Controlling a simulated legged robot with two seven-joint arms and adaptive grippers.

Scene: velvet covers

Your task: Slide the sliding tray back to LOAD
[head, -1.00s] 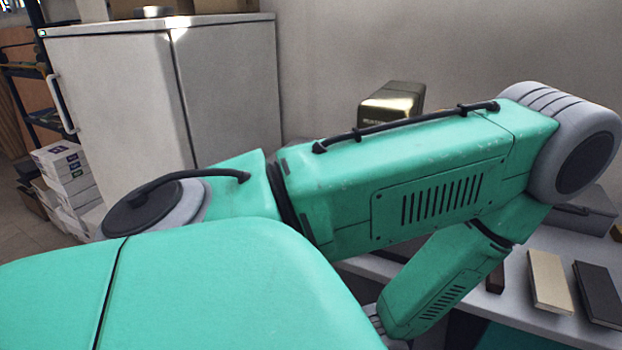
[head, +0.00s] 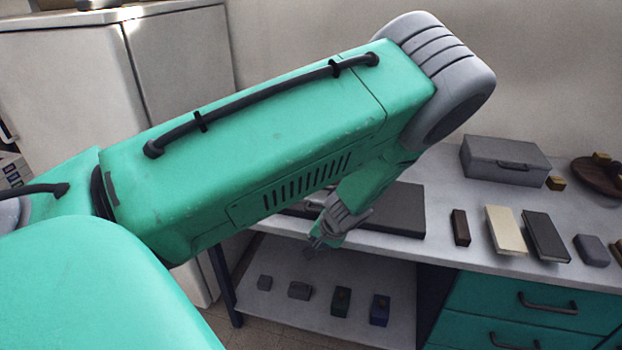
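My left arm reaches across the head view from the left, with its elbow high. My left gripper (head: 322,238) hangs at the front edge of the bench, in front of a dark grey flat panel (head: 402,212) that lies on the bench top. The gripper is small and dark in the picture, and I cannot tell whether its fingers are open or shut. The panel may be the sliding tray, but my arm hides its left part and no LOAD marking is readable. My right gripper is not in view.
The white bench (head: 462,258) carries a grey lidded box (head: 505,160), a brown block (head: 460,228), a cream book (head: 505,230) and a black book (head: 546,236). Several small blocks stand on the lower shelf (head: 290,312). Teal drawers (head: 530,318) are at lower right. A white cabinet (head: 62,85) stands behind.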

